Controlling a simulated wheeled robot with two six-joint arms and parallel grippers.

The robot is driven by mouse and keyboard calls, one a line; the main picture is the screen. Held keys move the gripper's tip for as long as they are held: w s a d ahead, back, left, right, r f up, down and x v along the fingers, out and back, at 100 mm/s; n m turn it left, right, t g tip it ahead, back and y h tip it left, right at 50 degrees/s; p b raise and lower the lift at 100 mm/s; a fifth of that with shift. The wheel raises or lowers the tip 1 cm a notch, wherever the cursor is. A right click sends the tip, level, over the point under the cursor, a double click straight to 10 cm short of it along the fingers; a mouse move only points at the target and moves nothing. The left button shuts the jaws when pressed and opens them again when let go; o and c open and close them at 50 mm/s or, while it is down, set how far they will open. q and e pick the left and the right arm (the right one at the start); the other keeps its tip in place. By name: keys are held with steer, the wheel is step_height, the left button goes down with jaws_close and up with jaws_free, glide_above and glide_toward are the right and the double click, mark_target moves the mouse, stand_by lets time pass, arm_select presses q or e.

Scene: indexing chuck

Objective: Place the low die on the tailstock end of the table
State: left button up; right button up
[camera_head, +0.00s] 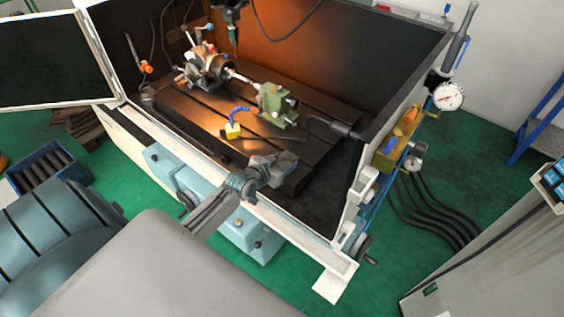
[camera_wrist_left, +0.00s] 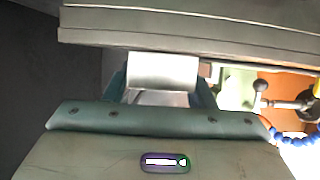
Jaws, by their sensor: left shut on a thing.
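My left gripper (camera_head: 284,166) reaches over the enclosure's front edge and is at the near right part of the slotted table (camera_head: 190,108). In the left wrist view, its fingers are shut on a pale grey metal block (camera_wrist_left: 162,70), which appears to be the low die. The die cannot be told clearly from the gripper in the head view. The green tailstock (camera_head: 272,104) stands on the table, farther back than the gripper. Whether the die touches the table cannot be told. My right gripper is not in view.
The indexing chuck (camera_head: 206,66) stands at the back left of the table. A yellow block (camera_head: 233,131) with a blue hose stands left of the tailstock. A dark cable with a thick end (camera_head: 340,130) crosses at the right. The white front rim (camera_head: 290,232) lies under my arm.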

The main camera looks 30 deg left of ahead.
arm_select(q)
steer(key=o, duration=1.5)
steer(key=shift+f, duration=0.1)
steer(key=shift+r, duration=0.2)
steer(key=shift+s, duration=0.35)
steer(key=v, duration=1.1)
steer(key=shift+s+r, duration=0.1)
steer(key=shift+s, duration=0.1)
